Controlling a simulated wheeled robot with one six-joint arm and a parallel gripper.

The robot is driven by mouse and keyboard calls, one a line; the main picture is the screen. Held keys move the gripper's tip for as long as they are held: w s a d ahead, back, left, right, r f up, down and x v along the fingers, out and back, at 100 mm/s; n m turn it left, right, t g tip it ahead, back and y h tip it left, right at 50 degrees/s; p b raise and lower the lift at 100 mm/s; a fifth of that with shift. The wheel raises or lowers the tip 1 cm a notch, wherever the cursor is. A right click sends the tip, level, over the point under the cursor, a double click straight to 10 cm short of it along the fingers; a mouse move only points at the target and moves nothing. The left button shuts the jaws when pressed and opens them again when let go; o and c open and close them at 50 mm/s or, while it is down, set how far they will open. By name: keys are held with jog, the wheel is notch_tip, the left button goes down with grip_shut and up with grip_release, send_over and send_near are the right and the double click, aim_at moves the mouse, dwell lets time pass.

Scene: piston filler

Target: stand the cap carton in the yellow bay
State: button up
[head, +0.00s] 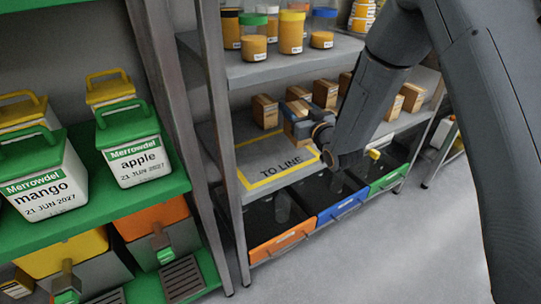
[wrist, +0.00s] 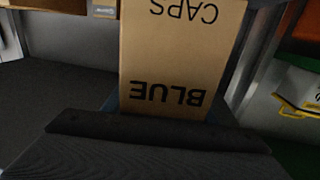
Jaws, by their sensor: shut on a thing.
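A brown cap carton (wrist: 178,55), printed BLUE CAPS and upside down in the wrist view, fills the middle of that view. My gripper (wrist: 160,128) is shut on it. The yellow bay (head: 247,182) is a yellow outline lettered TO LINE on the grey shelf. It looks empty. I cannot tell whether the carton touches the shelf.
More brown cartons (head: 265,111) stand in a row behind the bay. Jars (head: 254,45) stand on the shelf above. Orange (head: 282,243), blue (head: 342,206) and green (head: 388,181) bins sit below. A rack post (head: 226,150) borders the left side.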

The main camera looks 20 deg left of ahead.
jog(key=s+a+n+g+y, duration=0.2)
jog(key=a, duration=0.7)
jog(key=f, duration=0.9)
jog(key=shift+w+d+b, duration=0.1)
jog(key=shift+d+b, duration=0.1)
jog(key=shift+b, duration=0.1)
jog(key=o, duration=1.2)
jog(key=shift+f, duration=0.1)
jog(key=shift+c, duration=0.2)
jog(key=shift+d, duration=0.15)
jog(key=v, duration=1.1)
jog(key=shift+s+d, duration=0.25)
jog(key=shift+s, duration=0.1)
